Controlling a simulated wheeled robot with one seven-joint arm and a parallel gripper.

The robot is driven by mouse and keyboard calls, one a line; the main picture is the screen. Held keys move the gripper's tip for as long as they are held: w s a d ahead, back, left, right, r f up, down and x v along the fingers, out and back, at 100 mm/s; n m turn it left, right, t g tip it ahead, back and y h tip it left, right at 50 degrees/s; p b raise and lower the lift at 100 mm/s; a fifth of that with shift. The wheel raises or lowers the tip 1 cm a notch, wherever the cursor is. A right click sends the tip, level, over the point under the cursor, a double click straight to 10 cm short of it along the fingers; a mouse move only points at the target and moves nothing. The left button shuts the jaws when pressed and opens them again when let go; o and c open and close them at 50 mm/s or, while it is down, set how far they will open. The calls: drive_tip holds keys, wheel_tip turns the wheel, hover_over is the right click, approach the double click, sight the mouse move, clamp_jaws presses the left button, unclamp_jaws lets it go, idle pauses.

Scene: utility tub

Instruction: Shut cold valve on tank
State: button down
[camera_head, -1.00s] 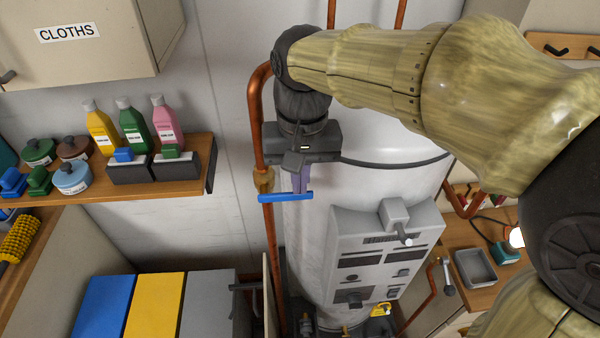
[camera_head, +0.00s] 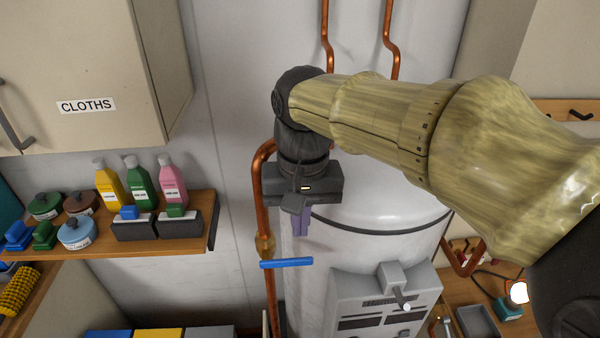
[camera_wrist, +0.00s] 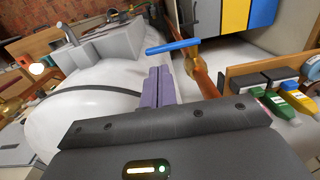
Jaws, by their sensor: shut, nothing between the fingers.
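The cold valve has a blue lever (camera_head: 286,263) on a brass body (camera_head: 265,247) in the copper pipe left of the white tank (camera_head: 385,245). The lever lies crosswise to the pipe, its long end pointing right toward the tank. In the wrist view the blue lever (camera_wrist: 172,47) shows just beyond the fingertips. My gripper (camera_head: 301,234) has its purple fingers closed together, with nothing between them. It hangs above the lever's right part, with a visible gap. The wrist view also shows the closed fingers (camera_wrist: 159,72) apart from the lever.
A grey control panel (camera_head: 368,318) is on the tank's front. A wooden shelf (camera_head: 95,245) with bottles and tubs is at left, below a cupboard (camera_head: 75,60) labelled CLOTHS. The pipe (camera_head: 262,190) runs close beside my gripper. Open wall lies between shelf and pipe.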

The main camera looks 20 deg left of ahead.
wheel_tip(320, 180, up, 8)
drive_tip(key=b, duration=0.1)
idle(0.4)
drive_tip(key=shift+w, duration=0.1)
